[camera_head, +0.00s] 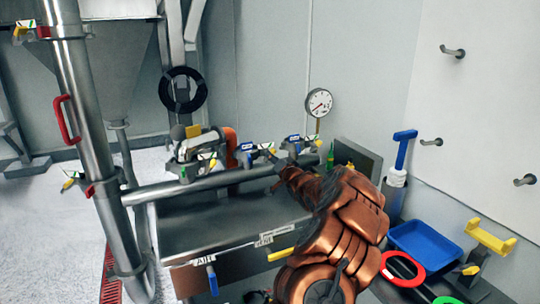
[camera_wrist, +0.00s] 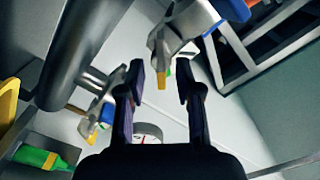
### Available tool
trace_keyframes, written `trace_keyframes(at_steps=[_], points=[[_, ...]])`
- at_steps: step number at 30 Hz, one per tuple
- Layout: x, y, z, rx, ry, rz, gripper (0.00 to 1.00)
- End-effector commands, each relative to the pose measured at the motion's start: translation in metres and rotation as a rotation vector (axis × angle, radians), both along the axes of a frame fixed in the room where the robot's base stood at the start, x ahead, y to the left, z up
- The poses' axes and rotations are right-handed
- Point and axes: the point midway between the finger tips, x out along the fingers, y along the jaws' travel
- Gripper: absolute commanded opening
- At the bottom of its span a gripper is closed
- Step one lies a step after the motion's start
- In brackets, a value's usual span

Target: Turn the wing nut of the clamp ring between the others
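Several clamp rings sit on and around the pipework above the bench. One with a blue part (camera_head: 245,150) stands between a clamp at the left (camera_head: 190,170) and another blue-marked clamp at the right (camera_head: 293,147). My gripper (camera_head: 272,160) reaches in between the middle and right clamps; its fingertips are small there. In the wrist view, my gripper (camera_wrist: 160,80) is open. A grey clamp piece (camera_wrist: 182,27) with a yellow tip shows just beyond and between the fingers, with no clear contact. Another blue and yellow clamp (camera_wrist: 98,115) is left of them. I cannot tell which piece is the wing nut.
A horizontal steel pipe (camera_head: 165,190) joins a tall pipe (camera_head: 88,130) at the left. A pressure gauge (camera_head: 319,102) stands behind my arm. A blue bin (camera_head: 420,245) and a red ring (camera_head: 402,268) are at the right. The bench top (camera_head: 190,232) is mostly clear.

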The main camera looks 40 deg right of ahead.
Motion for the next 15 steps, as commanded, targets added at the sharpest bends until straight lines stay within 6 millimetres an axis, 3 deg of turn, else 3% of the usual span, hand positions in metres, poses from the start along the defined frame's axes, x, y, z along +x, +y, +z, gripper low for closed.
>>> trace_keyframes(at_steps=[6, 15], points=[[0.021, -0.006, 0.000, -0.002, 0.003, 0.002, 0.34], [0.032, -0.009, -0.001, 0.001, 0.002, 0.004, 0.34]])
